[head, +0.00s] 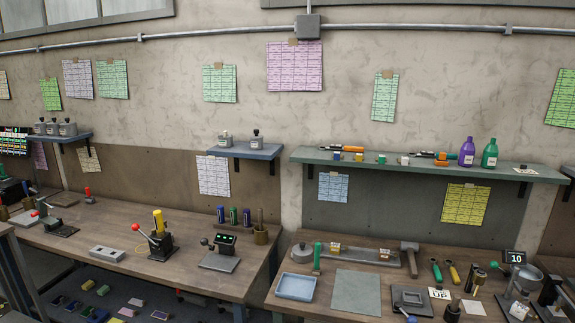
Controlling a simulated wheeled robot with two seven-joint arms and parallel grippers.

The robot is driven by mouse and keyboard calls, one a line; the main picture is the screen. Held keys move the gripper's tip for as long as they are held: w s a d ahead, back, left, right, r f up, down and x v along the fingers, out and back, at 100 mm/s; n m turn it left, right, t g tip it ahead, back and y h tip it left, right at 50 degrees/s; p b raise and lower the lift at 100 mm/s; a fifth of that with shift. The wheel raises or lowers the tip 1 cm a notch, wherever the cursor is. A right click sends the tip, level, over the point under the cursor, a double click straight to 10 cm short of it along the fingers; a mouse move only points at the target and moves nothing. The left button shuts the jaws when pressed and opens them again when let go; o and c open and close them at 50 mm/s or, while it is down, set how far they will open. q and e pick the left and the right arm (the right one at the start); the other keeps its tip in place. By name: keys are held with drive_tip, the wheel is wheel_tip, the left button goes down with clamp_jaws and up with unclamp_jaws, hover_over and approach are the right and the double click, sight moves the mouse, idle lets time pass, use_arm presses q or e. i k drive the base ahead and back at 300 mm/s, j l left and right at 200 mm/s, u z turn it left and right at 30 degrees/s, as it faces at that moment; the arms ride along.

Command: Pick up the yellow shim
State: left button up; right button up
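Neither of my grippers shows in the head view. I cannot tell for sure which thing is the yellow shim. A small yellow piece (359,157) sits on the right wall shelf (430,167), in a row with a blue piece (337,156), a green piece (381,159) and a white piece (404,160). Other yellow things are a yellow cylinder (158,220) upright on a press with a red-knobbed lever, a yellow-handled tool (454,273) on the right bench, and a yellow piece (103,290) low under the left bench.
The left bench (75,232) and right bench (285,316) stand against the wall with a gap between them. A blue tray (296,287), a grey mat (356,293) and a mallet (410,258) lie on the right bench. Purple and green bottles (489,154) stand on the shelf.

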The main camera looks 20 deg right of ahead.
sight(358, 157)
drive_tip(key=z, duration=1.2)
drive_tip(key=i+j+z, duration=0.15)
drive_tip(key=i, duration=0.3)
drive_tip(key=i+j+z, duration=0.1)
drive_tip(key=i, duration=0.35)
drive_tip(key=j, duration=0.1)
